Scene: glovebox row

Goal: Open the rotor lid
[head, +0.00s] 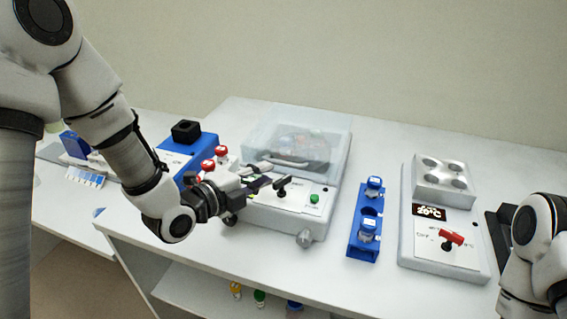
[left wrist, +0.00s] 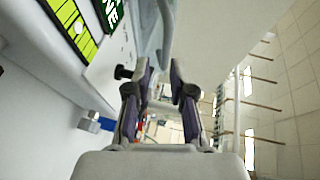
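The centrifuge (head: 272,215) is a white box in the middle of the bench, with a clear lid (head: 330,125) that looks closed over the dark rotor area. A pale curved handle (head: 290,163) runs along the lid's front edge. My left gripper (head: 266,176) is over the front panel, just in front of the handle. In the left wrist view its two fingers (left wrist: 160,70) are apart with nothing between them. A grey curved bar, apparently the handle (left wrist: 166,28), shows just beyond the fingertips. My right gripper is out of view; only part of that arm shows at lower right.
A black knob (head: 282,186) and a green button (head: 314,198) are on the front panel near my left gripper.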

